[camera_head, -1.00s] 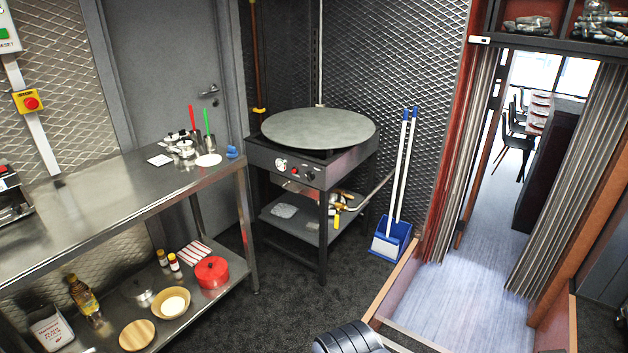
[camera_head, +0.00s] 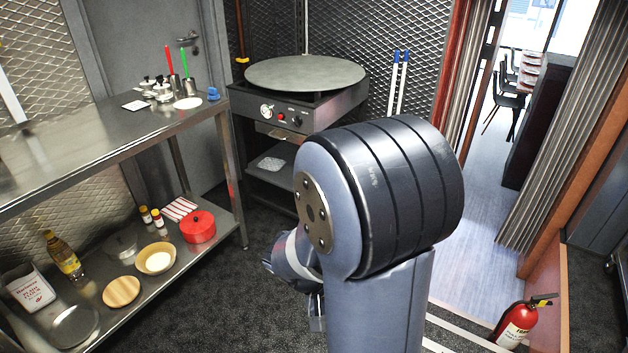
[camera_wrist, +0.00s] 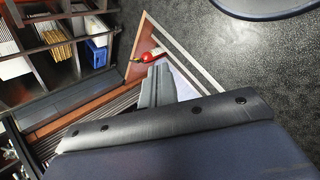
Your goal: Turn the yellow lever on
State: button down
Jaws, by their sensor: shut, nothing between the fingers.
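In the head view a small yellow fitting (camera_head: 243,60) shows on the copper pipe beside the round griddle (camera_head: 305,73). The griddle stand's front panel (camera_head: 280,115) carries a dial and dark knobs. My arm covers the right part of the lower shelf under the griddle, and no yellow lever shows there now. In the wrist view the grey fingers of my gripper (camera_wrist: 160,72) are together and empty. They are apart from the griddle stand, and no yellow lever shows in that view.
A steel table (camera_head: 110,145) stands at the left, with a red pot (camera_head: 198,227) and bottles on its lower shelf. A fire extinguisher (camera_head: 518,325) stands at the lower right, by the doorway. Dark floor lies between the table and my arm.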

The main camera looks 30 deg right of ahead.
jog(key=w+d+f+t+h+b, duration=0.1)
jog(key=w+d+f+h+b, duration=0.2)
jog(key=f, duration=0.6)
jog(key=w+d+f+n+h+b, duration=0.1)
jog(key=w+d+f+h+b, duration=0.2)
jog(key=w+f+b, duration=0.3)
jog(key=w+d+f+t+h+b, duration=0.1)
jog(key=w+d+f+h+b, duration=0.3)
jog(key=f, duration=1)
jog(key=shift+w+n+t+h+b, duration=0.15)
jog(key=shift+n+t+h+b, duration=0.2)
jog(key=shift+b, duration=0.5)
